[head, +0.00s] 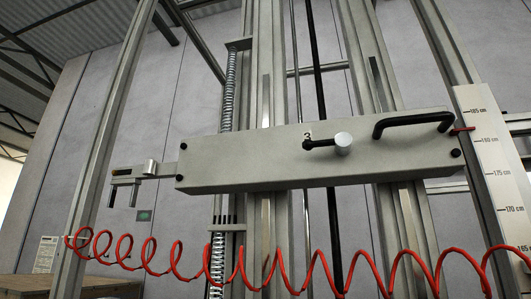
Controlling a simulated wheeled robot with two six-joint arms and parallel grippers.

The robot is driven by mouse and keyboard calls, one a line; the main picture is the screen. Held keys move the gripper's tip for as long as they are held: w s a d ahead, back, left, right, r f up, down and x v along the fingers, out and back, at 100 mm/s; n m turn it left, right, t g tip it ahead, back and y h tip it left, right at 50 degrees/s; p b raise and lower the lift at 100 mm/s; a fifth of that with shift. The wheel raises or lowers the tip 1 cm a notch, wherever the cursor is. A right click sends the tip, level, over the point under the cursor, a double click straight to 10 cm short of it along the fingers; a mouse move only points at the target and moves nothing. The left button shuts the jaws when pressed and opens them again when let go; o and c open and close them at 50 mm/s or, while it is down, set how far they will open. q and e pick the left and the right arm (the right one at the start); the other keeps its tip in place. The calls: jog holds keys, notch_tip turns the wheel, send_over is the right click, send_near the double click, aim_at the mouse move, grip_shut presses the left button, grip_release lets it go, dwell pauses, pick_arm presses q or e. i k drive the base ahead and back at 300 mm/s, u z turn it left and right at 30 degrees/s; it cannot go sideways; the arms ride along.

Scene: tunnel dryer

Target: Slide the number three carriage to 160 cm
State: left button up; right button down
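The number three carriage (240,164) is a long grey box with a "3" on its face, high on the upright rails in the head view. A black bar handle (412,120) is on its right part. A round pale knob (343,143) on a black lever sits near its middle. A red pointer (462,129) at its right end is beside the white scale (493,160), between the 185 and 180 cm marks. The scale shows 185 down to 165 cm; the 160 cm mark is out of view. Neither of my grippers is in view.
A red coiled hose (205,262) hangs across the front below the carriage. A bracket with two prongs (126,182) sticks out from the carriage's left end. A coil spring (230,90) runs upright behind it. A brown box top (60,287) shows at the lower left.

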aim_at(410, 144)
jog(key=u, duration=2.25)
jog(key=k, duration=0.9)
jog(key=z, duration=2.7)
